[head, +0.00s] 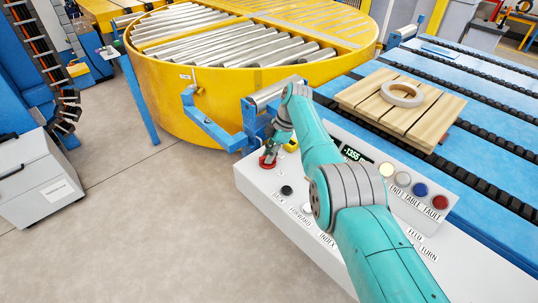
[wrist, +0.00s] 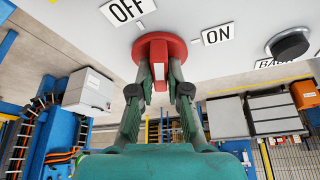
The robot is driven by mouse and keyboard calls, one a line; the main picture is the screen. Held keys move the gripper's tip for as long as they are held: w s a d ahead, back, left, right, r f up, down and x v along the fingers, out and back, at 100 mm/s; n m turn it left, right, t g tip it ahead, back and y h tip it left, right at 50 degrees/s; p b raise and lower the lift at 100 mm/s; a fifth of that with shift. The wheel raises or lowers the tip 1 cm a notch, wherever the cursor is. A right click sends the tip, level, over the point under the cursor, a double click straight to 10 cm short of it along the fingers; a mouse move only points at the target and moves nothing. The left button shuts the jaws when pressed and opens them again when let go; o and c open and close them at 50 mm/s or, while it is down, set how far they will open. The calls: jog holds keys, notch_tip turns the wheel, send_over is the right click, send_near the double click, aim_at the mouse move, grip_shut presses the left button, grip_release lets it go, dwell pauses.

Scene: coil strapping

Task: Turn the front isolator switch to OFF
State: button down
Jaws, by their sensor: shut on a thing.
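The isolator switch is a red round knob (wrist: 160,46) on the white panel in the wrist view. It also shows at the panel's left end in the head view (head: 267,162). Its red handle, with a white stripe, stands between the fingers of my gripper (wrist: 160,75). My gripper (head: 272,150) is shut on the handle, a finger on each side. The OFF label (wrist: 128,9) is at the knob's upper left and the ON label (wrist: 217,35) at its right. I cannot tell which label the handle points to.
A black knob (head: 287,190) is beside the switch, with more buttons further right. A yellow roller turntable (head: 185,90) stands behind the white control panel (head: 300,235). A blue conveyor (head: 475,105) carries a wooden pallet (head: 440,105) with a coil (head: 402,94).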

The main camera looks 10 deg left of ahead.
dwell(0.6)
jog(key=c, duration=1.1)
grip_release()
jog(key=shift+c, duration=0.2)
jog(key=v, duration=1.2)
